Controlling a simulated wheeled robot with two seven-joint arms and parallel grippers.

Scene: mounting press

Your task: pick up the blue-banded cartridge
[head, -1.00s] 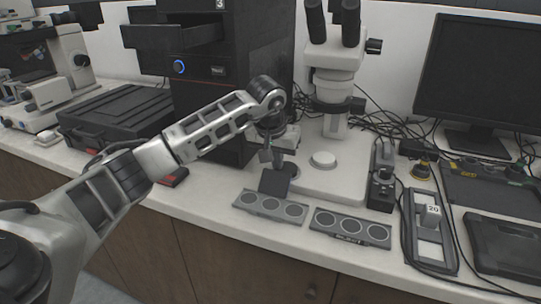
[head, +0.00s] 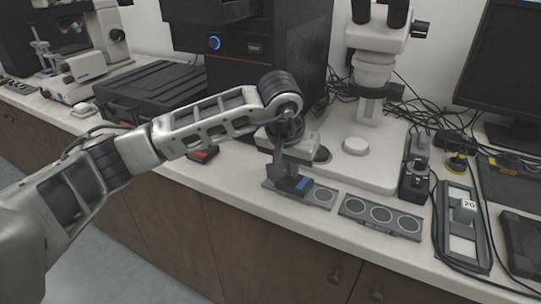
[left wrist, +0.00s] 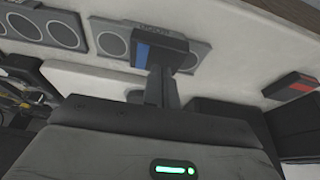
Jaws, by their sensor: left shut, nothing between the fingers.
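The blue-banded cartridge (head: 291,185) is a dark block with a blue band at one end. In the head view it overlaps the left three-circle plate (head: 322,196), leaving one circle clear. In the left wrist view the cartridge (left wrist: 172,57) shows at top centre, its blue band to the left. My left gripper (head: 281,167) points down right at the cartridge, with its fingers shut. In the left wrist view the dark fingers (left wrist: 159,88) reach up to the cartridge's edge. I cannot tell whether they touch it. The right gripper is not in view.
A second three-circle plate (head: 380,217) lies to the right. A red-marked block (head: 203,155) lies behind my left arm and also shows in the left wrist view (left wrist: 292,86). A microscope (head: 374,72) stands behind. A holder with a "20" block (head: 464,211) lies right.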

